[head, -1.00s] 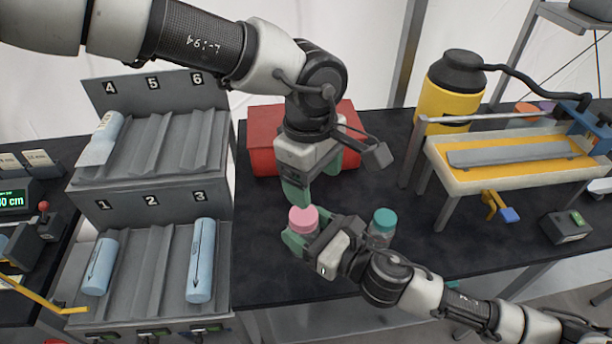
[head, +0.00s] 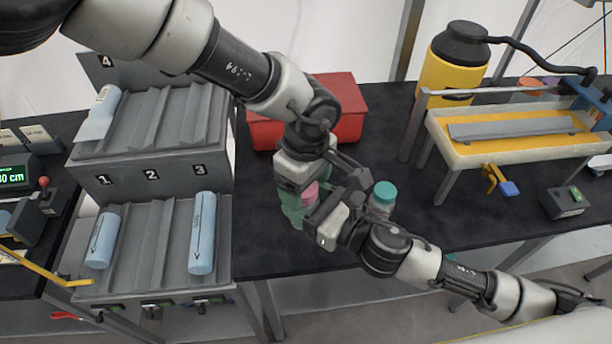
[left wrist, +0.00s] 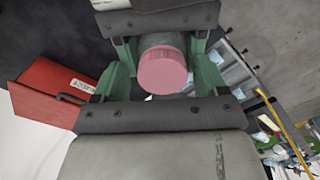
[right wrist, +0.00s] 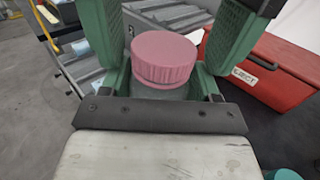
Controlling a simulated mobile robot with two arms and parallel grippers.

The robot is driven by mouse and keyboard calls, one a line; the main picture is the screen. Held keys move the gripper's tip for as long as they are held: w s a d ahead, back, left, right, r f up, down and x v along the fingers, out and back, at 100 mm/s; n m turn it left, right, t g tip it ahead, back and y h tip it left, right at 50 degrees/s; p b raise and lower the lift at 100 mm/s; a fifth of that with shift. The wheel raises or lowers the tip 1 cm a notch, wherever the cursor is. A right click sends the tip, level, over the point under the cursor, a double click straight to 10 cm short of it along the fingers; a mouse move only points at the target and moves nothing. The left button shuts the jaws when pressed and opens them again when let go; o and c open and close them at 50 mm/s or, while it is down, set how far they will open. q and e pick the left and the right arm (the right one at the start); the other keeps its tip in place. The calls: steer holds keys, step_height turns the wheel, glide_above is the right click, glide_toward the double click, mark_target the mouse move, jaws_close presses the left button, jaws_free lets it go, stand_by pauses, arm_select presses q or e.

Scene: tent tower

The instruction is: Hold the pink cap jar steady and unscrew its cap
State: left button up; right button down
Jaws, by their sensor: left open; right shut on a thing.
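The jar with the pink cap (head: 311,190) is over the front of the dark bench, partly hidden behind both grippers. The ridged pink cap (right wrist: 165,58) is on the jar body (right wrist: 158,91) in the right wrist view. My right gripper (head: 305,217) is shut on the jar body below the cap. My left gripper (head: 297,201) comes down from above and is open. In the left wrist view, the pink cap (left wrist: 163,70) sits between green fingers, with the right gripper close by. Whether the left fingers touch the cap is unclear.
A teal-capped jar (head: 383,199) stands close right of the grippers. A red reject box (head: 347,98) is behind them. A grey rack (head: 155,175) with blue rolls stands left. A yellow canister (head: 448,77) and yellow-topped stand (head: 455,175) are right. Bare bench (head: 275,250) shows in front.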

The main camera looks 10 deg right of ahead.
arm_select(q)
steer(key=c, duration=0.9)
steer(key=n, duration=0.4)
steer(key=shift+w+n, duration=0.1)
steer(key=shift+n, duration=0.2)
steer(key=n, duration=0.6)
steer(key=shift+w, duration=0.15)
arm_select(e)
steer(key=shift+a, duration=0.1)
arm_select(q)
steer(key=n, duration=0.4)
steer(key=shift+w+r, duration=0.1)
arm_select(e)
steer(key=shift+s, duration=0.1)
arm_select(q)
steer(key=n, duration=0.5)
steer(key=shift+c, duration=0.2)
steer(key=shift+r, duration=0.1)
